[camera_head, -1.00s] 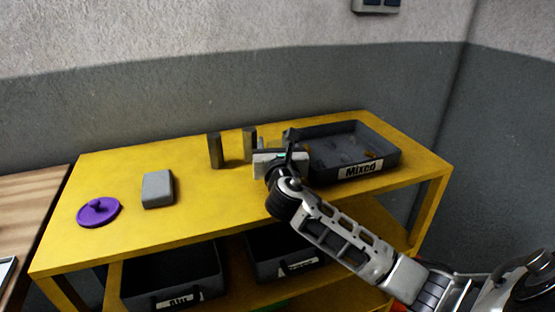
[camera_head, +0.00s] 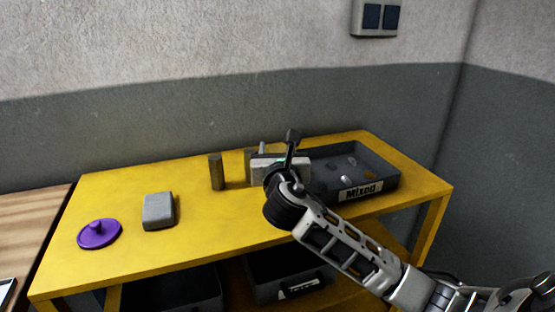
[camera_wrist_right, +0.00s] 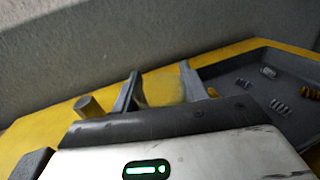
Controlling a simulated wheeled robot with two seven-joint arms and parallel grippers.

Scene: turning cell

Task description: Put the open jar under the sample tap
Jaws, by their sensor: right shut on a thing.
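My right gripper (camera_head: 277,145) is above the yellow table, just left of the tray marked "Mixed". In the right wrist view its two fingers (camera_wrist_right: 160,88) stand apart, gripping a pale, see-through thing that looks like the clear jar (camera_wrist_right: 165,88). Its outline is faint, and in the head view the gripper mostly hides it. A purple lid with a knob (camera_head: 99,233) lies on the table at the left. No sample tap shows in these views. My left gripper is out of view.
A grey block (camera_head: 158,211) and a brown-grey cylinder (camera_head: 216,171) stand on the yellow table (camera_head: 200,237), with a second cylinder (camera_head: 249,163) partly behind my gripper. The Mixed tray (camera_head: 391,181) holds small metal parts. Bins (camera_head: 262,291) sit on the shelf below; a wooden surface (camera_head: 28,215) adjoins left.

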